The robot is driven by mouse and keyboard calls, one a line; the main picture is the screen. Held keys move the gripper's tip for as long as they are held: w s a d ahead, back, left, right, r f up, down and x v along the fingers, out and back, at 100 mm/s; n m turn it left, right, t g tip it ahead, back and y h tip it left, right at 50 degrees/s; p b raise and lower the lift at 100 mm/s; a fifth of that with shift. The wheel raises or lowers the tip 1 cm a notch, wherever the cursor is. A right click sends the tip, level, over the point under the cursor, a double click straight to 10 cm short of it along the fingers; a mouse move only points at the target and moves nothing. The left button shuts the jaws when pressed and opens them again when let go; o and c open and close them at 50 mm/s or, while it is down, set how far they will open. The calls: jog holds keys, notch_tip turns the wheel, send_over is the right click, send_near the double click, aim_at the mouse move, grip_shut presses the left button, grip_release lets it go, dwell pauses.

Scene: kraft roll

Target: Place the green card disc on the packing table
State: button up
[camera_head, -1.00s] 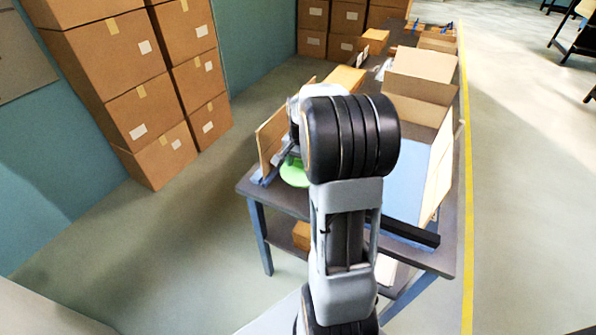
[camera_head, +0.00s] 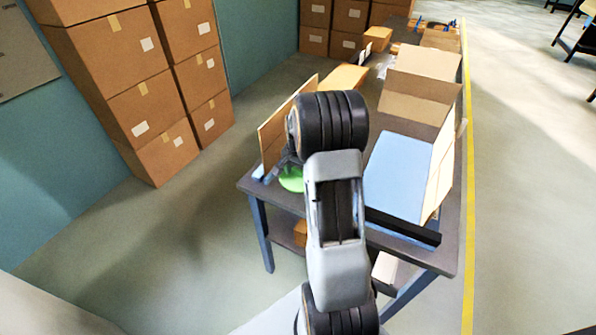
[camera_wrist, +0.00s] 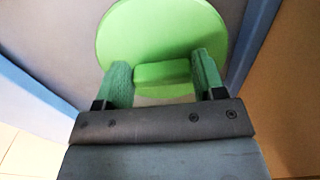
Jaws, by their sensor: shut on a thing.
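The green card disc (camera_head: 291,178) shows at the left front corner of the packing table (camera_head: 287,199), partly hidden behind my arm. In the wrist view the green disc (camera_wrist: 160,35) lies just ahead of my gripper (camera_wrist: 163,78). The two fingers are shut on a green block-like part (camera_wrist: 162,73) at the disc's near side. The disc looks flat over the grey tabletop (camera_wrist: 60,40); I cannot tell whether it touches it. In the head view the gripper itself is mostly hidden by my arm.
An upright brown board (camera_head: 275,140) stands left of the disc. A blue sheet (camera_head: 398,178) lies on the right part of the table, with a black bar (camera_head: 403,226) at its front and an open carton (camera_head: 420,85) behind. Stacked boxes (camera_head: 150,120) stand on the floor at left.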

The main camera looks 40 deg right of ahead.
aim_at(299, 177)
jog(key=shift+f, duration=0.2)
jog(key=o, duration=1)
jog(key=shift+c, duration=0.2)
jog(key=shift+r, duration=0.1)
notch_tip(299, 177, up, 12)
jog(key=s+a+r+n+t, duration=0.2)
jog(key=s+a+n+t, duration=0.1)
jog(key=s+a+n, duration=0.9)
jog(key=s+a, duration=0.4)
jog(key=a, duration=0.4)
jog(key=shift+a+r, duration=0.15)
jog(key=shift+a, duration=0.05)
